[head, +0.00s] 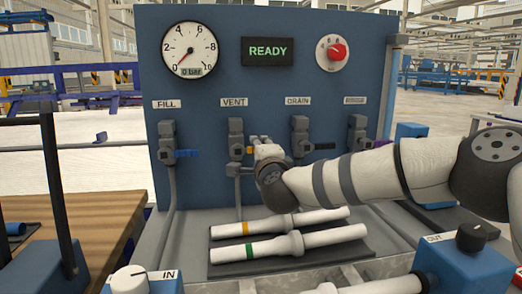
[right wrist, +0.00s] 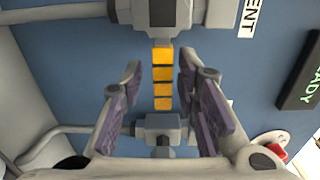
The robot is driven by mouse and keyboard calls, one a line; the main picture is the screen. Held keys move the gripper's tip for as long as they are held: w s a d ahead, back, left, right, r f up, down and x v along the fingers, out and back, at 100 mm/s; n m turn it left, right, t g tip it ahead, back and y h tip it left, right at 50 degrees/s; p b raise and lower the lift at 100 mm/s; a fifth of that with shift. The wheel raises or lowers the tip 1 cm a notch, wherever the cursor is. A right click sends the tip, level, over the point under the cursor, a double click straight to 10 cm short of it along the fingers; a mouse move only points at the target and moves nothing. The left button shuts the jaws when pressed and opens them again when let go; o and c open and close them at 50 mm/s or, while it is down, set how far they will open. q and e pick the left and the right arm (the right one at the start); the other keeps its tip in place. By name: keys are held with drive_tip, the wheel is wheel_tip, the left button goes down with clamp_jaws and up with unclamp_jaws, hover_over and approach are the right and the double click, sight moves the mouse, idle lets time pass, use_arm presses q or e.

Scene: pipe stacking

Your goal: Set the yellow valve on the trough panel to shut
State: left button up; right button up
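The yellow valve's handle (head: 250,150) shows under the VENT label on the blue panel (head: 270,100). It points sideways to the right from its grey body (head: 236,130), and my right gripper hides part of it. In the right wrist view the segmented yellow handle (right wrist: 162,78) runs between the two purple-padded fingers. My right gripper (right wrist: 165,98) is open, with a gap on each side of the handle. It also shows in the head view (head: 260,142), in front of the panel. My left gripper is not in view.
The blue-handled FILL valve (head: 185,153) is to the left and the DRAIN valve (head: 300,135) close to the right. A gauge (head: 189,49) reads 0 bar; the display (head: 267,51) says READY. Below, white pipes (head: 290,244) lie on a dark mat (head: 222,268). A red knob (head: 337,51) is at upper right.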

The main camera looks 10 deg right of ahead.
drive_tip(key=s, duration=1.2)
drive_tip(key=shift+d, duration=0.25)
